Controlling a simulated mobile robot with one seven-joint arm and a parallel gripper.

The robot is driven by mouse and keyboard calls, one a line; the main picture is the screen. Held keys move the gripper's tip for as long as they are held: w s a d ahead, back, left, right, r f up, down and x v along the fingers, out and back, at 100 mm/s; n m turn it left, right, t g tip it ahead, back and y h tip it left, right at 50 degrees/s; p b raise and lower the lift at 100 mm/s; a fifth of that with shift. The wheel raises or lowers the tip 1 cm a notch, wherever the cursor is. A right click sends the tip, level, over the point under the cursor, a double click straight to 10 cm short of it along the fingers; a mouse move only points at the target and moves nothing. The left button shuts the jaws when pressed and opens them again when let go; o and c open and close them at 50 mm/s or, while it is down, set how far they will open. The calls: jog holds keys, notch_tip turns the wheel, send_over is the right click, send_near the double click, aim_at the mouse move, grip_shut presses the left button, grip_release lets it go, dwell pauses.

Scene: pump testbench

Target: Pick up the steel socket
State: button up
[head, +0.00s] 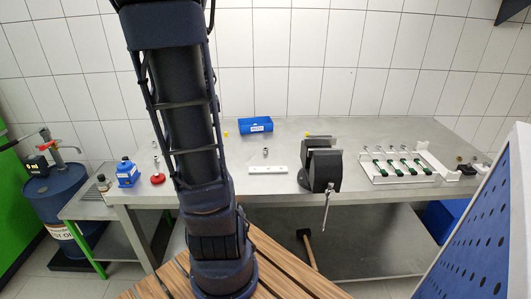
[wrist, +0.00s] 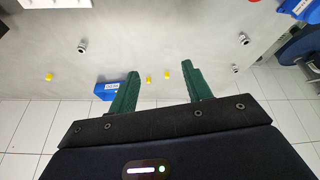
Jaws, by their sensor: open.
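Small steel cylindrical pieces stand on the grey workbench; which one is the steel socket I cannot tell for sure. One (head: 266,152) stands behind a white block in the head view and seems to be the one at left in the wrist view (wrist: 82,45). Two more (wrist: 244,38) (wrist: 235,68) show at right in the wrist view; they look like the small pieces at the bench's left in the head view (head: 155,157). My gripper (wrist: 160,68) is open, with nothing between its green fingers, above the bench's back part. In the head view my arm hides the gripper.
The workbench (head: 370,205) carries a blue box (head: 256,125), a white block (head: 268,169), a dark vise (head: 321,165) and a white rack (head: 400,178) with green-handled tools. Yellow caps (wrist: 167,74) lie near the back edge.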

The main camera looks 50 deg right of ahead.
jog(key=s+d+f+m, duration=0.2)
jog(key=d+f, duration=0.3)
jog(key=d, duration=0.6)
jog(key=m, duration=0.2)
send_over(265, 154)
jog(key=a, duration=0.2)
jog(key=shift+g+h, duration=0.4)
jog(key=shift+s+d+f, duration=0.15)
jog(key=shift+f, duration=2.75)
jog(key=shift+s+d+f, duration=0.1)
jog(key=shift+s+f, duration=0.05)
jog(key=shift+f, duration=2.7)
jog(key=shift+d+x, duration=0.15)
jog(key=shift+x, duration=1.2)
jog(key=shift+d+x, duration=0.2)
jog(key=shift+x, duration=1.1)
jog(key=shift+s, duration=0.2)
grip_shut()
